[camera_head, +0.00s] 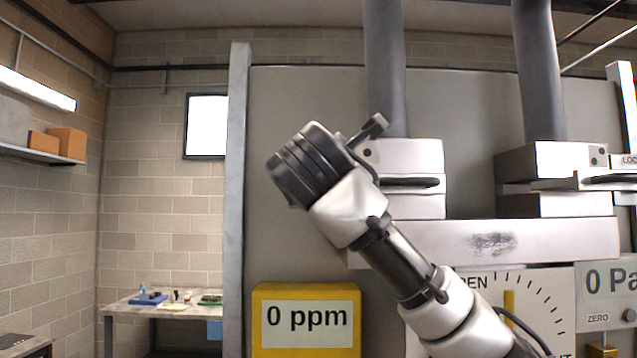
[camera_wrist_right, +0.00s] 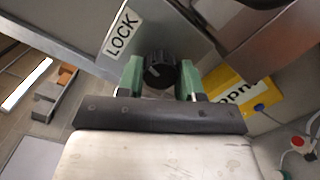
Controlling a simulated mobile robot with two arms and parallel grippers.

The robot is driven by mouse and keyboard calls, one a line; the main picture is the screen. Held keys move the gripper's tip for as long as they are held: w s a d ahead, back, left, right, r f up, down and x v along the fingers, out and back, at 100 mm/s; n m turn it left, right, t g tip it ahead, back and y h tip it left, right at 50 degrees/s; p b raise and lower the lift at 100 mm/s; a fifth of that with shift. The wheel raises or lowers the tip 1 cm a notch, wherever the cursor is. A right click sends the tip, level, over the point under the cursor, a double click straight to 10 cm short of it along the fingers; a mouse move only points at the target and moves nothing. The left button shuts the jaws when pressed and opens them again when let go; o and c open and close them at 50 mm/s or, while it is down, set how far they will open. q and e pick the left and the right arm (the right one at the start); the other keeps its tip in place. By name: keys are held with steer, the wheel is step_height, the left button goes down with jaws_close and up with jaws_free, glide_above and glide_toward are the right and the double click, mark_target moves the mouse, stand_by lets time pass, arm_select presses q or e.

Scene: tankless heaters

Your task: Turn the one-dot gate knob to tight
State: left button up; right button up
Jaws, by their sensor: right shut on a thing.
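In the right wrist view, a black ribbed knob (camera_wrist_right: 160,69) with a pale pointer line sits beside a LOCK label (camera_wrist_right: 123,34). My right gripper (camera_wrist_right: 161,78) has its green fingers on either side of the knob and is shut on it. In the head view, my right arm covers the area left of the gate, and I cannot see the knob or fingertips there. My left gripper is out of view.
A two-dot gate (camera_head: 545,160) stands to the right under a second pipe. A yellow 0 ppm meter (camera_head: 305,292) is below my arm, and a dial (camera_head: 535,295) is at lower right. A table (camera_head: 125,303) stands far left.

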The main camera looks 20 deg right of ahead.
steer(key=shift+f+m, duration=0.1)
steer(key=shift+m, duration=0.3)
steer(key=shift+w+f+m+y+b, duration=0.1)
steer(key=shift+m+y+b, duration=0.4)
steer(key=shift+m, duration=2.35)
steer(key=shift+s+m+y+b, duration=0.15)
steer(key=shift+m+b, duration=0.7)
steer(key=shift+m, duration=2.05)
steer(key=shift+w+f+m+y+b, duration=0.15)
steer(key=shift+m+y+b, duration=0.35)
steer(key=shift+m, duration=2.35)
steer(key=shift+r, duration=0.1)
steer(key=o, duration=0.9)
steer(key=shift+r, duration=0.15)
